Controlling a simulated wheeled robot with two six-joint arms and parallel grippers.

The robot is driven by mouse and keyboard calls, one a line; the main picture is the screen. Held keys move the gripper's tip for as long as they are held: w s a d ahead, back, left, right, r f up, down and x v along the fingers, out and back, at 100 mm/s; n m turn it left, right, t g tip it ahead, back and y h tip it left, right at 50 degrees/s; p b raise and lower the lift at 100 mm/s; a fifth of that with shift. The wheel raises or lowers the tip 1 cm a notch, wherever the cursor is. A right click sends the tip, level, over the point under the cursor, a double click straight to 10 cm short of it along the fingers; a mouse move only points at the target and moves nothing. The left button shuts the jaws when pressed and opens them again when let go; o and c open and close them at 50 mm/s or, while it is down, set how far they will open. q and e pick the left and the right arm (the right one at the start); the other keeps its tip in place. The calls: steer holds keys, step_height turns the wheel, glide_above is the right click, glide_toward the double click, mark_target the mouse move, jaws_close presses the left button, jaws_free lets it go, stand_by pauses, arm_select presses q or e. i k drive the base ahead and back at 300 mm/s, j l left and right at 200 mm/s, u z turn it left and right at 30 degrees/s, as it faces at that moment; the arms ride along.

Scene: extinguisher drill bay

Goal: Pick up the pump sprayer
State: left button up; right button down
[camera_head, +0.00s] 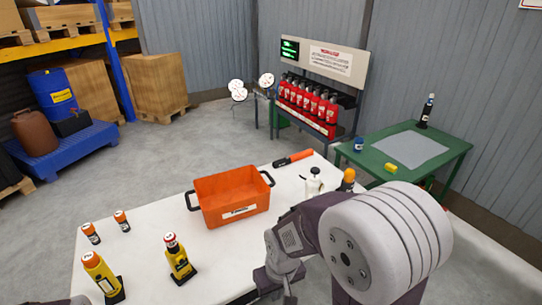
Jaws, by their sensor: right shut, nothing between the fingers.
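The pump sprayer (314,186) is a small white bottle with a dark top. It stands upright on the white table, right of the orange crate and just beyond my right arm. My right gripper (278,288) is shut and empty near the front edge of the table, nearer to me than the sprayer and apart from it. Its fingertips are small and partly cut off by the bottom edge of the picture. My left gripper is not in view.
The orange crate (233,197) stands mid-table, with an orange-and-black tool (293,158) behind it. An orange-capped item (348,179) is right of the sprayer, partly behind my arm. Yellow bottles (179,258) and small jars (121,219) stand left. A green table (440,147) is beyond.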

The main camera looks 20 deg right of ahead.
mark_target(314, 185)
steer(key=z, duration=1.3)
steer(key=i+l+u, duration=0.2)
steer(key=u, duration=0.25)
steer(key=i+l+u, duration=0.2)
steer(key=u, duration=0.25)
steer(key=i+l+u, duration=0.15)
steer(key=l+u, duration=0.25)
